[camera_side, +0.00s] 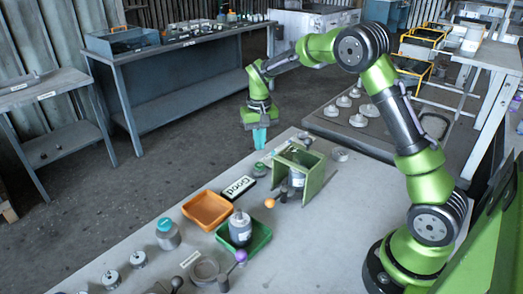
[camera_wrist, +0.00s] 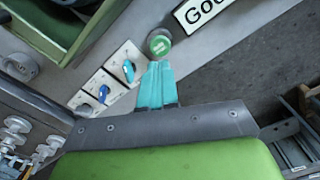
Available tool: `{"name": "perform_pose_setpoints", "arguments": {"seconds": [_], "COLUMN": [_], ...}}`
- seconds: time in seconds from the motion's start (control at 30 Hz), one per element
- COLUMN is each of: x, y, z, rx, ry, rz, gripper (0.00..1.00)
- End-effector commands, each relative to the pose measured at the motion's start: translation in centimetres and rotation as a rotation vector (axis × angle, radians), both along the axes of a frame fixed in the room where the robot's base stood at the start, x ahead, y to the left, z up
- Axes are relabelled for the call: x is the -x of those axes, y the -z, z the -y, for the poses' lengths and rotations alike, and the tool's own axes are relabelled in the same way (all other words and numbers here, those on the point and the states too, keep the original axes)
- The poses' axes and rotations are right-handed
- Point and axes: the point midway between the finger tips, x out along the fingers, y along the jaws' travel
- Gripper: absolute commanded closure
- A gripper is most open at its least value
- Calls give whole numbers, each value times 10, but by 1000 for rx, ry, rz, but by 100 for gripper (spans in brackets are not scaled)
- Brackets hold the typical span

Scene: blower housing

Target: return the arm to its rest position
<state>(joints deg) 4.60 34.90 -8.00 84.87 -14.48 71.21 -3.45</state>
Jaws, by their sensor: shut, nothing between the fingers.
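My gripper (camera_side: 259,137) is in the side view, at the end of my green arm. It points down near the far edge of the grey worktable (camera_side: 120,262), above and behind the green button. In the wrist view my gripper (camera_wrist: 157,84) shows its teal fingers pressed together with nothing between them. The fingertips appear close to a round green button (camera_wrist: 159,43) in that picture, but I cannot tell the gap in height. My arm arches up from its base at the right of the side view.
A green open housing (camera_side: 300,172) stands right of my gripper. A "Good" sign (camera_side: 238,188), an orange tray (camera_side: 207,209) and a green tray (camera_side: 262,238) holding a grey part lie nearer. Switch panels (camera_wrist: 99,91) sit beside the button. Left of my gripper is open floor.

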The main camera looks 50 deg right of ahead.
Motion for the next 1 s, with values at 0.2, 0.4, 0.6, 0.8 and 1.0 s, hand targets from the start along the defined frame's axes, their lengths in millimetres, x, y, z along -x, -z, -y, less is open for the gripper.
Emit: {"name": "perform_pose_setpoints", "arguments": {"seconds": [0.2, 0.4, 0.6, 0.8, 1.0], "x": [0, 1, 23, 77, 143], "y": [-4, -7, -53, -114, -150], "z": [0, -1, -20, -55, -85], "rx": [0, -1, -29, -72, -103], "ry": [-1, -2, -17, -56, -99], "rz": [-1, 5, 95, 252, 408], "gripper": [100, 100, 100, 100, 100]}}
